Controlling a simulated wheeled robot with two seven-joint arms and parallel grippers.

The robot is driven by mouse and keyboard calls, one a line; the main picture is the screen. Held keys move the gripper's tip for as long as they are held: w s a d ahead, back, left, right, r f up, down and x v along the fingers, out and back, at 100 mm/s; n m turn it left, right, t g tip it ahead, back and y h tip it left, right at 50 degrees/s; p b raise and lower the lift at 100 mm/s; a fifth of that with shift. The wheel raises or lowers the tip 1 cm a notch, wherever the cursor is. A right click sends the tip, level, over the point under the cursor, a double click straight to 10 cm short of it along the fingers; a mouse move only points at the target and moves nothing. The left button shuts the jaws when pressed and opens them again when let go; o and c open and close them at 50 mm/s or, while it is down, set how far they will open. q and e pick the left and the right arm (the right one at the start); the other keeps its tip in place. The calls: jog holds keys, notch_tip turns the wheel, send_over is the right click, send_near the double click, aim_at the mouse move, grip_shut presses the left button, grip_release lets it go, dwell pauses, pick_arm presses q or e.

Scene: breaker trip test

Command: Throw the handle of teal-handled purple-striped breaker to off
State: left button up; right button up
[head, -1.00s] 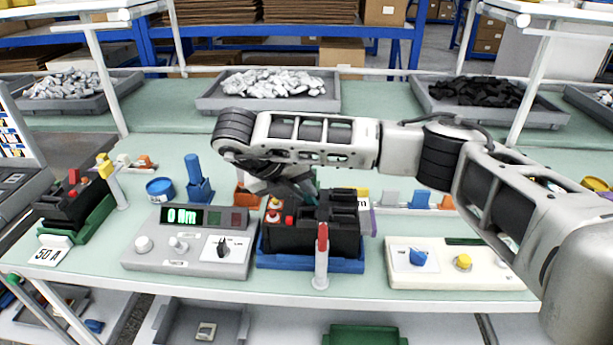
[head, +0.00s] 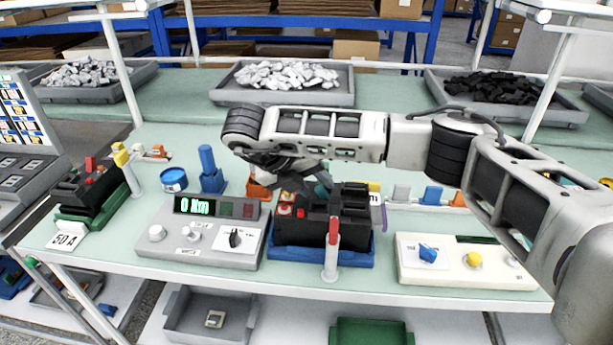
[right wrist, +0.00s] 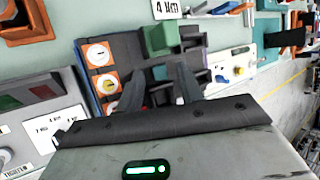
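The black breaker (head: 320,226) sits in a blue holder (head: 300,255) at the middle of the bench. Its teal handle (head: 322,191) is partly hidden by my right gripper in the head view; the handle shows as a green-teal block (right wrist: 158,40) in the right wrist view. A bit of purple (head: 384,216) shows at its right edge. My right gripper (right wrist: 157,80) is over the breaker, its two dark fingers apart. The handle lies beyond the fingertips, roughly in line with the gap; contact cannot be told. My left gripper is not in view.
A red-tipped white post (head: 332,250) stands in front of the breaker. A grey meter box (head: 205,240) is on its left, a white panel (head: 460,262) on its right. Another black breaker (head: 85,195) sits in a green holder at far left.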

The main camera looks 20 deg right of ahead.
jog(key=v, duration=1.6)
jog(key=shift+b, duration=0.3)
jog(key=shift+d, duration=0.1)
